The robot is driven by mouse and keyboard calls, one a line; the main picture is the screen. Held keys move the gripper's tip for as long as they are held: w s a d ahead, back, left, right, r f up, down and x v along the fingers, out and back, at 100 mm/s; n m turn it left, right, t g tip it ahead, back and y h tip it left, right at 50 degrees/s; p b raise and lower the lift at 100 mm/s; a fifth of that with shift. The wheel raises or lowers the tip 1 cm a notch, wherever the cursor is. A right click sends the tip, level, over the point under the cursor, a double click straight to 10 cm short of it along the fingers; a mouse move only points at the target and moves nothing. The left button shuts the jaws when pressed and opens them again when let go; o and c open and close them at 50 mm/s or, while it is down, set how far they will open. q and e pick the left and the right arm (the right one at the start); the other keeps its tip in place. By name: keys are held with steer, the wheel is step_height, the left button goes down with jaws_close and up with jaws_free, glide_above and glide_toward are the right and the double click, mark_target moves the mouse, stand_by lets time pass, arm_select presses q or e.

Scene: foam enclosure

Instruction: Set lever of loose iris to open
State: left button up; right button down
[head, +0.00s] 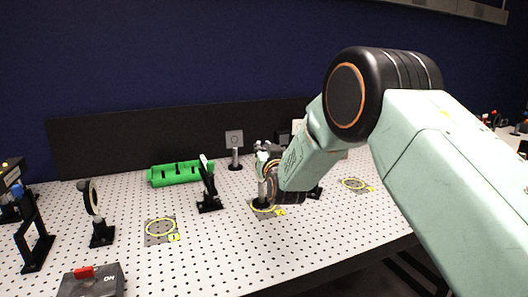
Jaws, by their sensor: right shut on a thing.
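My right arm comes in from the right, and its gripper (267,172) is low over the middle of the perforated table. It is shut on what looks like the loose iris (263,190), whose post stands over a yellow-ringed marker plate (261,212). The gripper and wrist cover most of the iris, so its lever and the lever's setting cannot be made out. My left gripper is not in view.
A tilted black mount (209,192) stands just left of the gripper, with a green block (180,173) behind it. A round optic on a post (96,212) and a box with a red switch (90,281) are at left. An empty marker plate (160,230) lies between.

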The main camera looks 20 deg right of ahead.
steer(key=shift+s+f+m+t+b, duration=0.4)
steer(key=shift+s+f+t+b, duration=0.45)
steer(key=shift+b, duration=1.15)
steer(key=shift+w+d+r, duration=0.1)
steer(key=shift+w+r, duration=0.05)
steer(key=shift+r, duration=0.1)
steer(key=c, duration=1.2)
jaws_free()
steer(key=shift+r, duration=0.1)
steer(key=shift+t, duration=0.25)
steer(key=shift+r, duration=0.1)
steer(key=v, duration=1.2)
